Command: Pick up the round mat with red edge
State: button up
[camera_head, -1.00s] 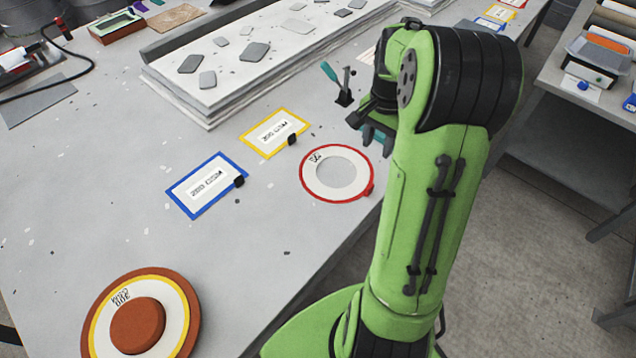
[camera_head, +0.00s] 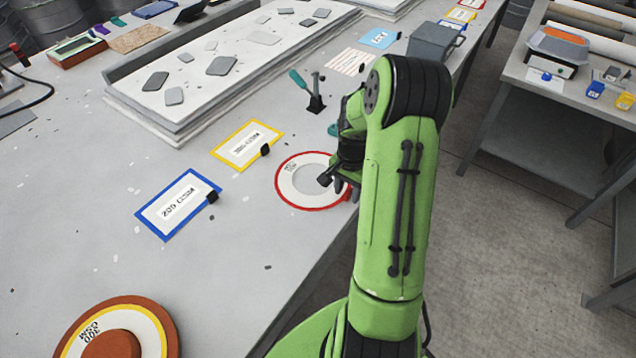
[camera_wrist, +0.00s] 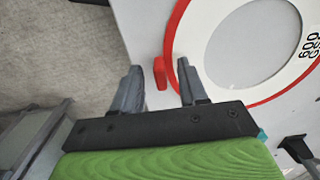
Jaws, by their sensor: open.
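The round mat with red edge (camera_head: 290,184) lies flat on the grey table, near its front edge. It is white with a grey centre disc and black print. In the wrist view its red rim (camera_wrist: 176,50) shows at the upper right, with a small red tab (camera_wrist: 160,73) sticking out. My gripper (camera_wrist: 160,75) is open, its two dark fingers either side of the tab in the picture. In the head view my gripper (camera_head: 338,186) is over the mat's right side and hides part of it. I cannot tell the height of the fingers above the table.
A yellow-edged card (camera_head: 223,155) and a blue-edged card (camera_head: 150,217) lie left of the mat. An orange round piece with a yellow ring (camera_head: 165,320) is at the lower left. A small teal-handled clamp (camera_head: 315,103) stands behind the mat. The floor (camera_head: 480,240) is clear at right.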

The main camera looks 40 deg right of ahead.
grip_shut()
jog(key=shift+r, duration=0.1)
